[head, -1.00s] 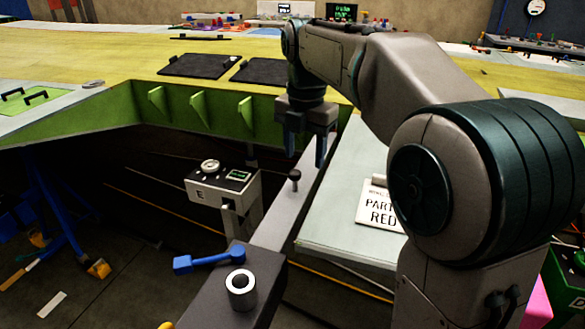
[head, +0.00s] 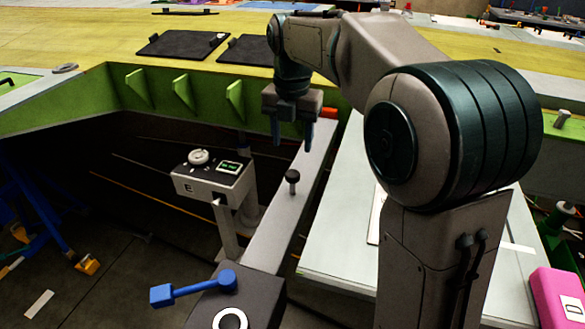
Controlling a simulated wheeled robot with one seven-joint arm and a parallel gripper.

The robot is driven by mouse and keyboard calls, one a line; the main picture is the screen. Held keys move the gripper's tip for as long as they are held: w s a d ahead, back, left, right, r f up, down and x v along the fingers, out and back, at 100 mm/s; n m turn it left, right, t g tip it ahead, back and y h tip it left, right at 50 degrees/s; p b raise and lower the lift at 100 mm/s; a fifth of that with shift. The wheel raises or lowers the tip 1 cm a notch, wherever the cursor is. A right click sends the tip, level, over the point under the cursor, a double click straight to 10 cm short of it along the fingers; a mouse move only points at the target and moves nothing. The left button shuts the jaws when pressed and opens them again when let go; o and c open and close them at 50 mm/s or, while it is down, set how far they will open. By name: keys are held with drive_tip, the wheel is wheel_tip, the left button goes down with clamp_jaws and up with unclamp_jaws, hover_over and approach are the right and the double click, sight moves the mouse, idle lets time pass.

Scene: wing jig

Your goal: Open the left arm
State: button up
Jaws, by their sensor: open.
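A long grey jig arm (head: 272,228) runs from a dark block (head: 255,300) at the bottom of the head view up towards the green wing edge. I take it for the left arm. A black knob (head: 292,178) stands upright on its top. A blue lever (head: 195,290) lies on the dark block, its handle end pointing left. A white ring (head: 230,319) on the block is cut by the frame edge. My gripper (head: 291,139) points down, open and empty, above and beyond the knob in the picture, apart from it. Its height over the arm is hard to tell.
A grey control box (head: 213,181) on a post stands left of the jig arm. The green wing rib (head: 150,95) spans behind. A pale panel (head: 345,215) lies to the right. A pink box (head: 560,297) sits at lower right.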

sight(293, 172)
wheel_tip(293, 172, down, 9)
drive_tip(key=shift+r, duration=0.1)
idle(0.3)
